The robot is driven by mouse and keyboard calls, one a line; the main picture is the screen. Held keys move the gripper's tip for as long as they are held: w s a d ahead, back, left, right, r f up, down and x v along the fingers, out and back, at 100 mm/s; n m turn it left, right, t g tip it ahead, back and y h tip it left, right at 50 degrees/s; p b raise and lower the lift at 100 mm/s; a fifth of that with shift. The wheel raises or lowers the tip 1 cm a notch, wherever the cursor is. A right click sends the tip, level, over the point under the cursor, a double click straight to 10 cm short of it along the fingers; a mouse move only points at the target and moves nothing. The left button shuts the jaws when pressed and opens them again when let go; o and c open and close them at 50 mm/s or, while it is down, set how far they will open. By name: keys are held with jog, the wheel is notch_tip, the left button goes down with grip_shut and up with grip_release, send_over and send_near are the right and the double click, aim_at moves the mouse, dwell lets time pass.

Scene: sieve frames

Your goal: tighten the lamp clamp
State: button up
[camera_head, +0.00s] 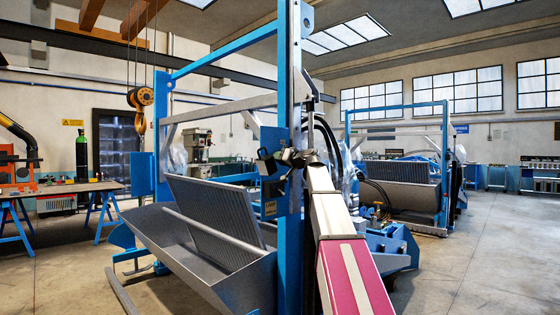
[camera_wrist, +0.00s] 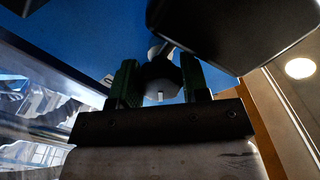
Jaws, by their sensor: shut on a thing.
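My gripper (camera_wrist: 160,70) shows in the wrist view with its two dark green fingers on either side of a black knob (camera_wrist: 158,85), shut on it. A pale pin sticks out of the knob. A large black body, apparently the lamp (camera_wrist: 235,30), fills the upper right of the wrist view. In the head view my gripper (camera_head: 296,157) is up against the blue post (camera_head: 290,205), beside the small black lamp (camera_head: 268,162). The clamp's jaws and its grip on the post are hidden or too small to tell.
A blue frame machine with a grey ribbed sieve and trough (camera_head: 205,255) stands left of the post. A second such machine (camera_head: 405,185) stands behind at right. A crane hook (camera_head: 139,100) hangs at left near a workbench (camera_head: 60,188). The floor at right is clear.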

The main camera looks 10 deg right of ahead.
jog(key=m, duration=0.5)
jog(key=shift+m, duration=0.3)
jog(key=m, duration=0.4)
jog(key=shift+m, duration=0.4)
jog(key=o, duration=0.7)
jog(key=shift+c, duration=0.2)
jog(key=v, duration=1.1)
jog(key=shift+a+f, duration=0.1)
